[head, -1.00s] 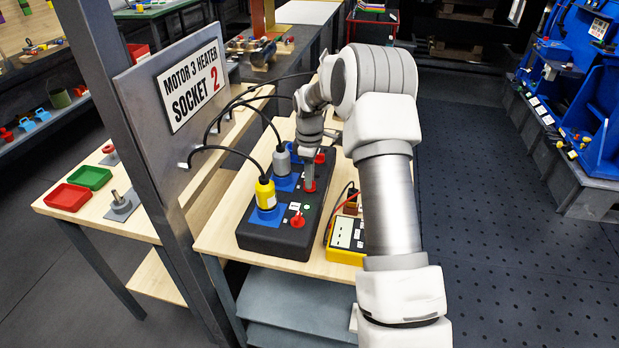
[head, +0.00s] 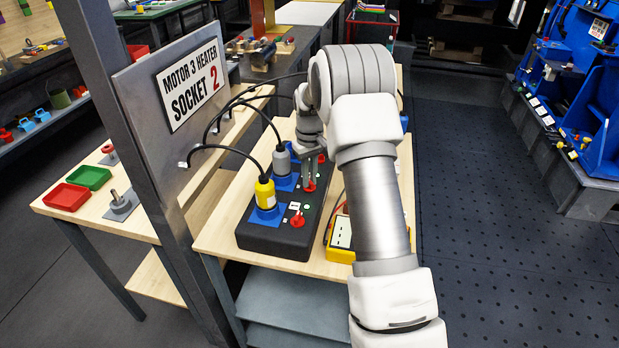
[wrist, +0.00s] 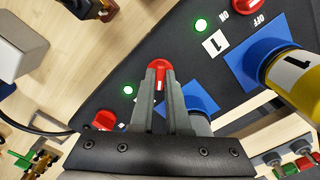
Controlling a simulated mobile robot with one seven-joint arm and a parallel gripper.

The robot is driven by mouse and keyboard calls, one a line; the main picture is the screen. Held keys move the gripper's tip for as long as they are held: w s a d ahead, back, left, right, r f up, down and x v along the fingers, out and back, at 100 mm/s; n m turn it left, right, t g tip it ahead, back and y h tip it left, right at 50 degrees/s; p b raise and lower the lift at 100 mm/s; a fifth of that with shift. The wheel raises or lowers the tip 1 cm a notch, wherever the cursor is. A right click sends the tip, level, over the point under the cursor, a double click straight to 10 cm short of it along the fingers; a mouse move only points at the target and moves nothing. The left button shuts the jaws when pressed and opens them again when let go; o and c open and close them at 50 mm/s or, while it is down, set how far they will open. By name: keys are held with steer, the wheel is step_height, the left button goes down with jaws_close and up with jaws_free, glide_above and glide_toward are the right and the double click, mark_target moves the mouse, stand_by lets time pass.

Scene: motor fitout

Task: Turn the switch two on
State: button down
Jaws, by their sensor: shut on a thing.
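The black switch box (head: 277,238) lies on the wooden bench with red rotary switches along its right side. My gripper (head: 309,182) points down at the middle red switch (wrist: 158,66). In the wrist view its two fingers (wrist: 160,85) are closed on the sides of this red knob. The green lamp (wrist: 128,89) beside the knob is lit. The nearer switch (head: 298,220), beside the "1" label, has its own lit green lamp (wrist: 200,25). The number label of the gripped switch is hidden.
A yellow plug (head: 265,193) and a grey plug (head: 281,160) stand in blue sockets left of the switches, with black cables. A yellow meter (head: 340,240) lies right of the box. The "SOCKET 2" sign panel (head: 150,110) stands at left.

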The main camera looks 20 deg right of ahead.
steer(key=m, duration=0.4)
steer(key=shift+m, duration=2)
steer(key=c, duration=0.9)
jaws_free()
step_height(320, 180, up, 18)
steer(key=shift+f+p, duration=0.25)
steer(key=shift+p, duration=0.2)
